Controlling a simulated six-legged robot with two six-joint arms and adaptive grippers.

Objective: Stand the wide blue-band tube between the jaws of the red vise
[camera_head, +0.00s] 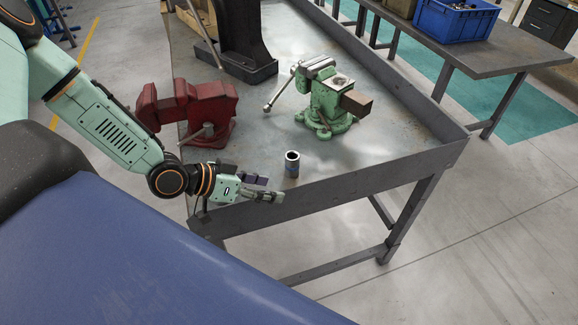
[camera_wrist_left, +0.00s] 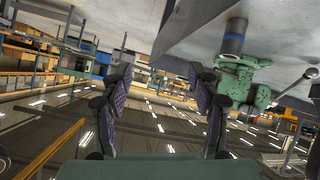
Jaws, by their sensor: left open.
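The tube (camera_head: 292,166) stands upright on the metal table near its front edge, its open end up. It also shows in the left wrist view (camera_wrist_left: 234,38), with a bluish band. The red vise (camera_head: 208,104) stands at the left of the table; I cannot tell how wide its jaws are apart. My left gripper (camera_head: 270,188) is open and empty at the table's front edge, a little left of and nearer than the tube, not around it. Its two dark finger pads show apart in the left wrist view (camera_wrist_left: 160,88). My right gripper is out of view.
A green vise (camera_head: 328,98) with a long handle stands right of the red one. A dark press base (camera_head: 245,65) stands at the back. The table has a raised rim (camera_head: 420,165). A blue crate (camera_head: 455,20) sits on another bench. The table right of the tube is clear.

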